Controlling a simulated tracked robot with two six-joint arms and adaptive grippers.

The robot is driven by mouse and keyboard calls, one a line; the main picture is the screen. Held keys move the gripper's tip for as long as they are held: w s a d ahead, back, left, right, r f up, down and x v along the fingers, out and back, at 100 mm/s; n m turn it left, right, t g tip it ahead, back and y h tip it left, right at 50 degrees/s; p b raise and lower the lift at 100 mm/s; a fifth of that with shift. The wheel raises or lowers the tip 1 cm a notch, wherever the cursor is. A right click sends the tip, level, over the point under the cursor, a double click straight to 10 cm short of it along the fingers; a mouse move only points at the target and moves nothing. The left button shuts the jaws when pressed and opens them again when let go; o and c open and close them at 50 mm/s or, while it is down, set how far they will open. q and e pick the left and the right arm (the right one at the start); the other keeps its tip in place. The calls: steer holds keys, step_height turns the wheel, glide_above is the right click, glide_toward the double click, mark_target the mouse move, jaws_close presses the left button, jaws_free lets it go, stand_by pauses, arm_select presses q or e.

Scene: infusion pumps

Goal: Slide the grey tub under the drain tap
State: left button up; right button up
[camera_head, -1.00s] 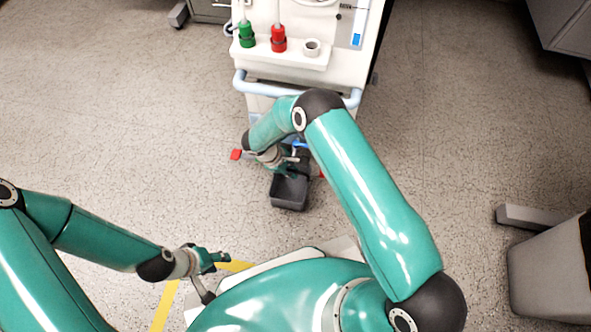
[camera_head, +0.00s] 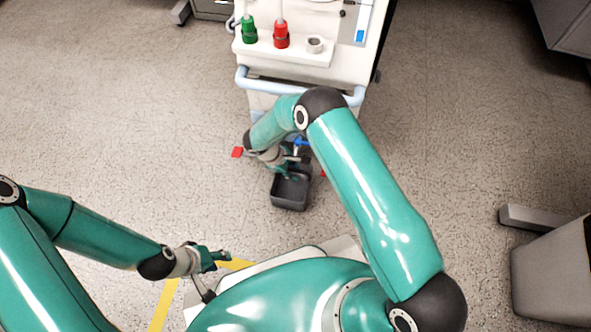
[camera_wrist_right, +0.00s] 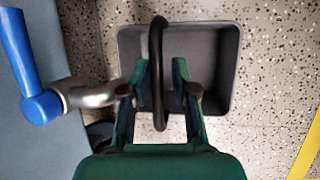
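The grey tub (camera_head: 291,190) stands on the floor at the foot of the white machine; it fills the upper middle of the right wrist view (camera_wrist_right: 215,70). A black hoop (camera_wrist_right: 158,75), seemingly its handle, rises across it. My right gripper (camera_wrist_right: 162,64) is over the tub with its fingers apart, one on each side of the hoop, with small gaps visible. The drain tap, a metal spout (camera_wrist_right: 92,95) with a blue lever (camera_wrist_right: 30,70), is left of the tub there. The blue lever also shows in the head view (camera_head: 300,142). My left gripper (camera_head: 222,257) is far from the tub; its fingers are too small to read.
The white machine (camera_head: 300,55) has a pale blue rail (camera_head: 262,86) in front. A red pedal (camera_head: 237,152) is left of its foot. Yellow floor tape (camera_head: 165,303) runs near my base. A grey bin (camera_head: 550,275) stands at right. The floor left of the tub is clear.

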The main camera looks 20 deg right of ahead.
steer(key=v, duration=1.2)
steer(key=d+r+m+p, duration=0.1)
steer(key=d+p, duration=0.1)
steer(key=d, duration=0.2)
steer(key=s+d+m+g+y+p, duration=0.1)
steer(key=s+d+g+p, duration=0.2)
steer(key=s, duration=0.5)
steer(key=s+a+m+t+y, duration=0.1)
steer(key=s+a+m+y, duration=0.15)
steer(key=s, duration=0.35)
steer(key=s+a+m+t+y+p, duration=0.1)
steer(key=s+a+m+y, duration=0.15)
steer(key=s+m, duration=0.2)
steer(key=s+a+m+t+y, duration=0.1)
steer(key=s+a+m+y, duration=0.15)
steer(key=s, duration=0.35)
steer(key=w+d+r+m+t+p, duration=0.1)
steer(key=w+r+p, duration=0.2)
steer(key=r+p, duration=3.5)
steer(key=shift+r+t, duration=0.2)
steer(key=shift+t, duration=0.1)
